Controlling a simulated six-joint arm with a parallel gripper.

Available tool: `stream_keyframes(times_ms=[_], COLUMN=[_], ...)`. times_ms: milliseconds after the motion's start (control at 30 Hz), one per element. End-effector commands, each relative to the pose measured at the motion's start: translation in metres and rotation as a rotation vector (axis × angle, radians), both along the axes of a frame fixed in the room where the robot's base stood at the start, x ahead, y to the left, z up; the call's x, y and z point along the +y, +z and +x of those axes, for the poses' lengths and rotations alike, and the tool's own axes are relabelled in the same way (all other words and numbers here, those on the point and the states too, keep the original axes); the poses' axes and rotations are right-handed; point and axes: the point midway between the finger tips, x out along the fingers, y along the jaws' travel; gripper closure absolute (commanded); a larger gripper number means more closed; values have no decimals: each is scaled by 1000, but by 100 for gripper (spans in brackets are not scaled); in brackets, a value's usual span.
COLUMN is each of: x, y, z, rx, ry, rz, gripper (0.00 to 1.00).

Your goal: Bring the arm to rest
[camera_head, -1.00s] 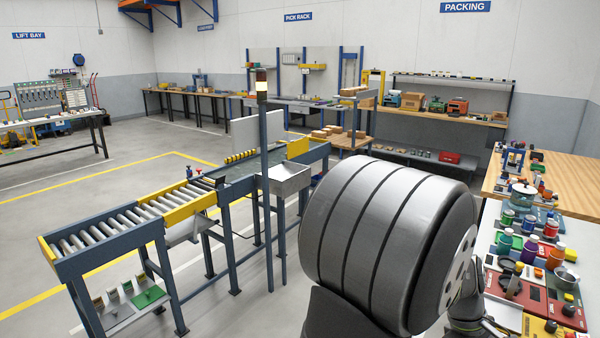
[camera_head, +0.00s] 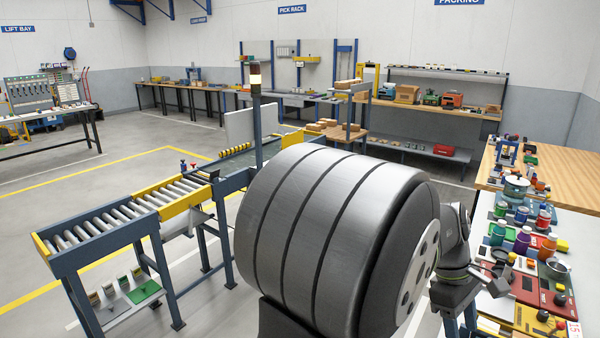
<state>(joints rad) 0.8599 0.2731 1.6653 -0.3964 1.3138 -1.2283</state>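My arm shows at the lower right, partly hidden behind a large dark grey ribbed cylinder close to the camera. The cylinder has a pale end face with holes; I cannot tell for sure whether it is part of my arm. What seems to be my gripper (camera_head: 487,278) shows small and dark beside the cylinder, at the near edge of the bench with jars. Its fingers are too small to tell open from shut, and I see nothing clearly held in it.
A bench with jars, a pot and coloured trays (camera_head: 524,290) runs along the right. A roller conveyor (camera_head: 112,220) with a signal post (camera_head: 255,110) stands at the left. A wooden-topped bench (camera_head: 560,175) is at the right. Open floor lies at the left.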

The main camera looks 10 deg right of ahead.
Motion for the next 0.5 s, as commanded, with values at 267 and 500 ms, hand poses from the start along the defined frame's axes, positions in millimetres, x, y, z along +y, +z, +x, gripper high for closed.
stream_keyframes(times_ms=[267, 500], x=[20, 51], y=[38, 41], z=[13, 13], rx=[-28, -114], ry=[-18, -78], rz=[-17, -60], gripper=[47, 47])
